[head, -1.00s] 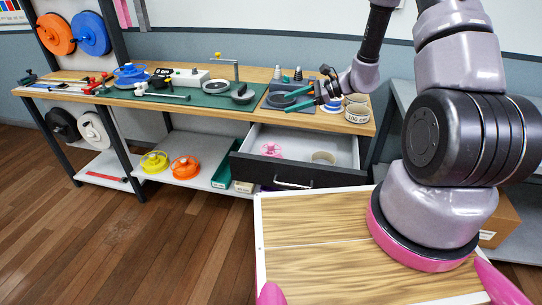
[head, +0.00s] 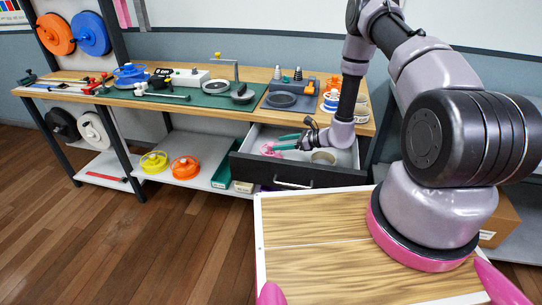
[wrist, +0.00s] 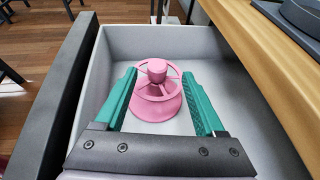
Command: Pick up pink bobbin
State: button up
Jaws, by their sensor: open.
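The pink bobbin (wrist: 157,90) stands upright in the open drawer (wrist: 84,100), with spoked rim and a round hub on top. In the wrist view it lies between and a little beyond the two green fingers of my gripper (wrist: 160,85). The fingers are apart, one on each side, and I cannot tell if they touch it. In the head view the pink bobbin (head: 270,150) is partly hidden by the fingers of my gripper (head: 279,142), which is low over the drawer.
A pale roll (head: 323,157) sits in the drawer to the right of the bobbin. The workbench top (head: 245,98) is above and behind the drawer. A yellow reel (head: 154,162) and an orange reel (head: 185,167) stand on the lower shelf at left.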

aim_at(271, 143)
jog(key=x, duration=0.5)
jog(key=shift+s+a+f, duration=0.1)
jog(key=shift+s+f, duration=0.05)
grip_shut()
dwell(1.2)
